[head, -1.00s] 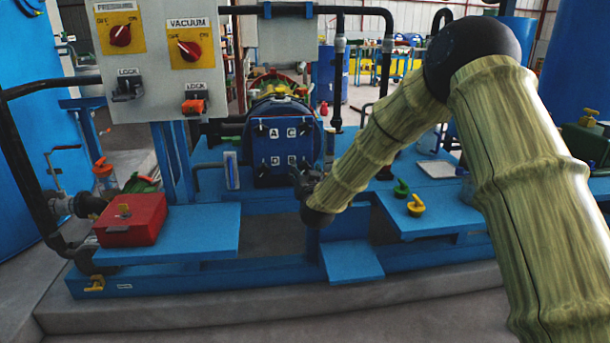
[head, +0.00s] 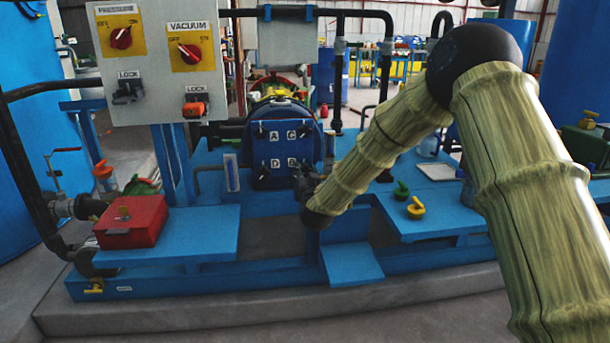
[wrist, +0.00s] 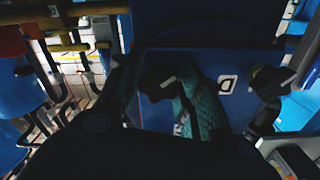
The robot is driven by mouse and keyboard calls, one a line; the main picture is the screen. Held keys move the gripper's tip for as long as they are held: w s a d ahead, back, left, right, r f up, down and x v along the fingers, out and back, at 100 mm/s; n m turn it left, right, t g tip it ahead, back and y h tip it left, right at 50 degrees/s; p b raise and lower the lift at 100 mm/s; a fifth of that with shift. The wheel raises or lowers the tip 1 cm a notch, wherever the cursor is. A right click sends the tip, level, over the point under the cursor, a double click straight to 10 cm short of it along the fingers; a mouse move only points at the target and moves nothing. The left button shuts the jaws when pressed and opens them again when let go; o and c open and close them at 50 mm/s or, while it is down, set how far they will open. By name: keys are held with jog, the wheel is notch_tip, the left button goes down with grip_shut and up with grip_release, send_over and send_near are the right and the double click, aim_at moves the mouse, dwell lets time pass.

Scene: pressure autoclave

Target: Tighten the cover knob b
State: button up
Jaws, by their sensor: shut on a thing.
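The blue round-topped cover (head: 283,151) of the autoclave faces me in the middle of the head view, with white letter plates A, C, D and B on it. The B plate (head: 291,163) is at its lower right. My gripper (head: 303,181) is at the cover's lower right edge, beside the B plate, and shut on the cover knob b. The knob itself is hidden by the dark fingers. The wrist view is dark; it shows a teal finger pad (wrist: 203,101) close to the blue cover face (wrist: 240,65) and one white letter plate (wrist: 228,84).
A grey control panel (head: 155,75) with red switches stands at the left. A red box (head: 130,222) sits on the blue bench (head: 200,230). Green (head: 401,190) and yellow (head: 416,208) hooked parts lie right of my forearm. Pipes rise behind.

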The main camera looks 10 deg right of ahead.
jog(key=m+p, duration=0.1)
jog(key=m, duration=0.5)
jog(key=shift+m, duration=0.3)
jog(key=m, duration=0.6)
jog(key=shift+a+r, duration=0.1)
jog(key=shift+a, duration=0.05)
jog(key=m+b, duration=0.1)
jog(key=m, duration=0.3)
jog(key=m+b, duration=0.1)
jog(key=m, duration=0.2)
jog(key=shift+r+m+b, duration=0.1)
jog(key=shift+m+b, duration=0.2)
jog(key=shift+r+m+b, duration=0.15)
jog(key=shift+m+b, duration=0.5)
jog(key=shift+m, duration=0.65)
jog(key=shift+r+m+b, duration=0.1)
jog(key=shift+m+b, duration=0.5)
jog(key=shift+m, duration=0.7)
jog(key=o, duration=1)
jog(key=shift+r, duration=0.1)
